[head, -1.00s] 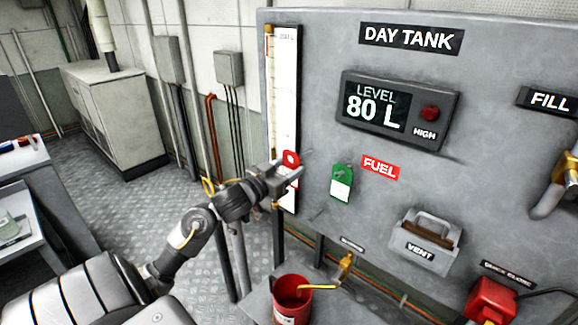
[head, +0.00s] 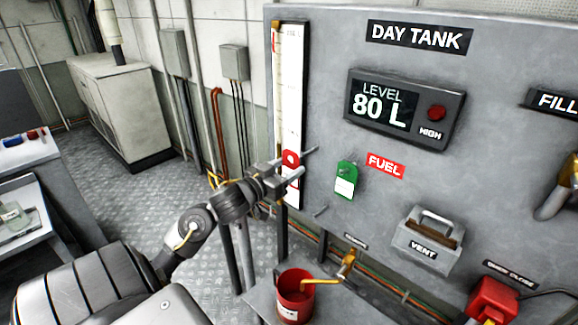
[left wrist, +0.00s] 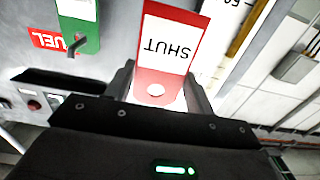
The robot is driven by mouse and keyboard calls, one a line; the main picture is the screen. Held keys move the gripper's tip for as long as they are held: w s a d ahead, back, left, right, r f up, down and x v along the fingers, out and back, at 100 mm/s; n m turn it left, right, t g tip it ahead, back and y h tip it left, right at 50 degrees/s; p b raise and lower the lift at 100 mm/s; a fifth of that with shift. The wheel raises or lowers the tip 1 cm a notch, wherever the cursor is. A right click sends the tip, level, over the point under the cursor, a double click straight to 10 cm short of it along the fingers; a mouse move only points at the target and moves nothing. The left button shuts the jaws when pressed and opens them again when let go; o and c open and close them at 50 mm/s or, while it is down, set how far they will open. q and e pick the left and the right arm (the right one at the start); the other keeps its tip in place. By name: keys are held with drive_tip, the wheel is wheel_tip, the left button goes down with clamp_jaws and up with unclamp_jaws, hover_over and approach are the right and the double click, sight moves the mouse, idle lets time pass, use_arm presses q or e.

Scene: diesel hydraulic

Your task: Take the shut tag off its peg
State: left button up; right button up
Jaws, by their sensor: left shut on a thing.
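The shut tag (left wrist: 172,45) is red with a white label reading SHUT. In the left wrist view it lies between the fingers of my left gripper (left wrist: 158,88), with its holed end toward the palm. In the head view my left gripper (head: 303,165) is shut on the tag (head: 290,158), in front of the white level gauge at the panel's left edge. A small bare peg (head: 320,211) sticks out of the panel below and right of the gripper. The tag appears clear of it. My right gripper is not in view.
A green tag (head: 346,180) hangs right of my gripper, beside the red FUEL label (head: 385,165). The vent box (head: 428,235) is lower right. A red bucket (head: 295,297) stands below a brass tap (head: 347,262). The floor to the left is open.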

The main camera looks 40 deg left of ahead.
use_arm(q)
drive_tip(key=shift+s+r+p, duration=0.1)
drive_tip(key=shift+s+p, duration=0.55)
drive_tip(key=shift+s, duration=1.45)
